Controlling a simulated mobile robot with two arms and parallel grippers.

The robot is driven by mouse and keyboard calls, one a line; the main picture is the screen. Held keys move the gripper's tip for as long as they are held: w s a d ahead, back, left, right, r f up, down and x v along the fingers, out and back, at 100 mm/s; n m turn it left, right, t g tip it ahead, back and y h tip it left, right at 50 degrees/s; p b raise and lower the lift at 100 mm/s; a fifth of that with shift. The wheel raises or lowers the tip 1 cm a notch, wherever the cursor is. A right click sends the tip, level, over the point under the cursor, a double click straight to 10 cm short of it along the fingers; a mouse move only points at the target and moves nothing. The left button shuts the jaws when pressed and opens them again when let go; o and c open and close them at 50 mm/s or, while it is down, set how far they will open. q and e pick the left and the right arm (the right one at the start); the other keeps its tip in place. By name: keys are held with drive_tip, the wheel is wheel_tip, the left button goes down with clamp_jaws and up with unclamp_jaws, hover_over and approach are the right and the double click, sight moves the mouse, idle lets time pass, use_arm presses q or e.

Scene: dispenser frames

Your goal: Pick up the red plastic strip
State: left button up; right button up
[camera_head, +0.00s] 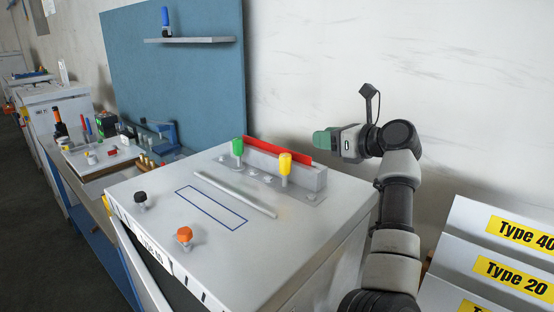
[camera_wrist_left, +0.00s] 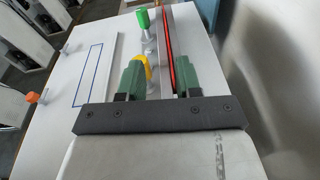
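The red plastic strip (camera_head: 278,149) stands on edge along the back of a grey metal block (camera_head: 300,175) on top of the white box. It also shows in the left wrist view (camera_wrist_left: 171,62), a thin red line running lengthwise, its near end beside the right-hand green finger. My left gripper (camera_head: 324,139) is just right of the strip's near end, with green fingertips pointing left toward it. In the left wrist view my left gripper (camera_wrist_left: 161,78) has its fingers apart with nothing held between them. My right gripper is not in view.
A green knob (camera_head: 237,147) and a yellow knob (camera_head: 285,162) stand in front of the block. A metal rod (camera_head: 235,194), a black knob (camera_head: 140,198) and an orange knob (camera_head: 184,235) are on the white box (camera_head: 260,255). The wall (camera_head: 400,50) is close behind.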

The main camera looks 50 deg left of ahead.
use_arm(q)
drive_tip(key=a+f+p, duration=0.1)
drive_tip(key=a+f, duration=0.1)
drive_tip(key=a+f+h, duration=0.1)
drive_tip(key=a+f, duration=0.1)
drive_tip(key=a, duration=0.1)
drive_tip(key=a+f+n+h+p, duration=0.1)
drive_tip(key=a+f, duration=0.1)
drive_tip(key=a, duration=0.1)
drive_tip(key=shift+w+p, duration=0.25)
drive_tip(key=shift+p, duration=0.05)
drive_tip(key=shift+a+f, duration=0.1)
drive_tip(key=shift+a, duration=0.25)
drive_tip(key=shift+a+f, duration=0.1)
drive_tip(key=shift+c, duration=0.3)
clamp_jaws()
